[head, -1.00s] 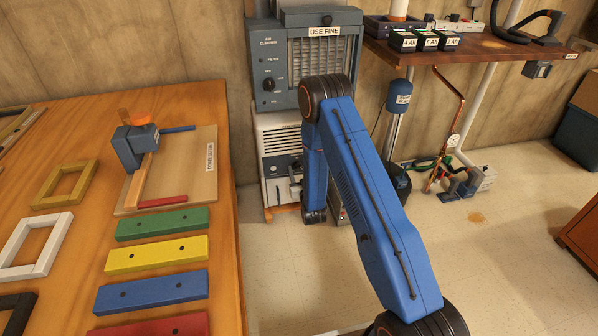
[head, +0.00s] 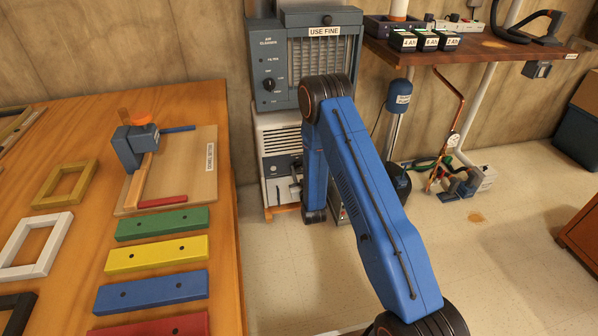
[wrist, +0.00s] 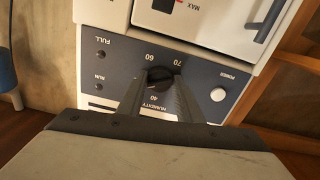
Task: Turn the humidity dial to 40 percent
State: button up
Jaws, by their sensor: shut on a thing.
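The humidity dial (wrist: 160,74) is a dark round knob on the dark control panel of a white unit, in the middle of the wrist view. My gripper (wrist: 161,84) is shut on it, one finger on each side. The numbers 60 and 70 show beyond the knob, and 40 and the word HUMIDITY show between the fingers. The fingers cover part of the scale, and I cannot tell where the dial's pointer stands. In the head view the white unit (head: 277,134) stands under the grey-blue air cleaner (head: 262,62); my arm hides most of its right side and the dial.
The panel also has a white POWER button (wrist: 218,94) and small FULL and RUN lights. A wooden workbench (head: 225,290) with coloured bars and frames fills the left. A shelf (head: 480,52) with labelled battery packs is at the right.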

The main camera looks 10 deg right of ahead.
jog(key=n, duration=1.2)
jog(key=shift+d+r+n, duration=0.1)
jog(key=shift+n, duration=0.2)
dwell(0.4)
jog(key=o, duration=1)
jog(key=shift+s, duration=0.15)
jog(key=s, duration=1.7)
jog(key=shift+s, duration=0.1)
